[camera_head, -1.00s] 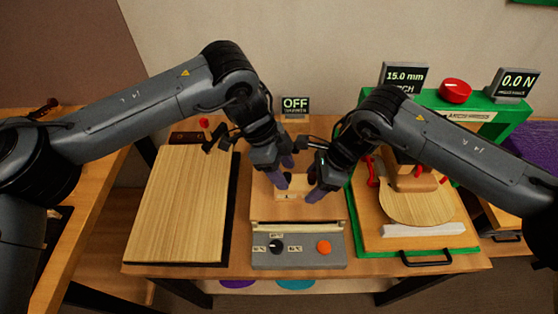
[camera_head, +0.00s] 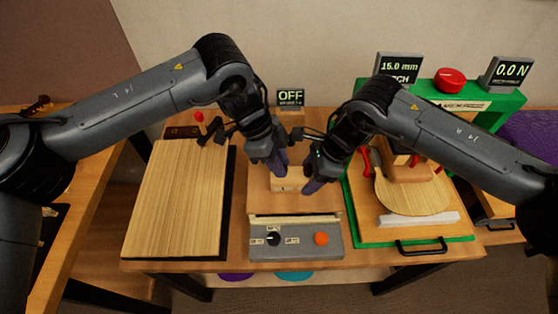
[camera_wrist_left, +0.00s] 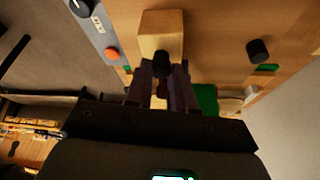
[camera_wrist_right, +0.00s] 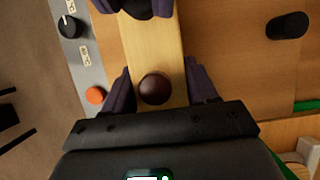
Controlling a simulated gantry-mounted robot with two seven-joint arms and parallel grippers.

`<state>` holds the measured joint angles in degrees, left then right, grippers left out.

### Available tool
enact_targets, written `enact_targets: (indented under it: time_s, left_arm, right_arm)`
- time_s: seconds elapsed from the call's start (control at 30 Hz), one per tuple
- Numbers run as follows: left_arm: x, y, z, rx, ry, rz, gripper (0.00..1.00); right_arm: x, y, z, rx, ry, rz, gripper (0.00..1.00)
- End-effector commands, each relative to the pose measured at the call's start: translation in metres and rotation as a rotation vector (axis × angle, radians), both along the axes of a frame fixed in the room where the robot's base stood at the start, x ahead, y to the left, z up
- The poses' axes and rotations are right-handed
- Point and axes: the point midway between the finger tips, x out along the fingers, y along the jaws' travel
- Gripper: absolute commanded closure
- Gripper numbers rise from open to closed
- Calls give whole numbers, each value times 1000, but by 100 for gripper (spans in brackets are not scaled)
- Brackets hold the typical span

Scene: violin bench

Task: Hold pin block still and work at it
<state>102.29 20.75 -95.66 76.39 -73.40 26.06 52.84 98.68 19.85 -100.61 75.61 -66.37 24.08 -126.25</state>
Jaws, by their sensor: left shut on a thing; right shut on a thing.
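The pin block (camera_head: 287,184), a pale wooden bar, lies on the wooden board at the middle of the bench; it fills the centre of the right wrist view (camera_wrist_right: 155,48). My right gripper (camera_wrist_right: 160,88) has its purple fingers on both sides of the block's right part and is shut on it. A dark brown round knob (camera_wrist_right: 155,88) shows between those fingers. My left gripper (camera_head: 280,170) stands over the block's left part, shut on a small black knob (camera_wrist_left: 162,65). The fingers hide much of the knob and its contact with the block.
In front is a grey panel (camera_head: 296,251) with a black dial (camera_head: 273,239) and orange button (camera_head: 321,239). A display (camera_head: 290,97) behind reads OFF. A wooden panel (camera_head: 180,200) lies left; a green press (camera_head: 430,242) stands right. A black post (camera_wrist_right: 288,25) stands beside the block.

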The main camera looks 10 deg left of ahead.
Motion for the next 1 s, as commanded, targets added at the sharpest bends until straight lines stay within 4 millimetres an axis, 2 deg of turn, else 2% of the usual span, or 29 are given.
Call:
enact_targets:
  time_s: [1.0]
  left_arm:
    - [0,0,7,0,-1,0,100]
  right_arm:
    - [0,0,0,-1,0,-1,75]
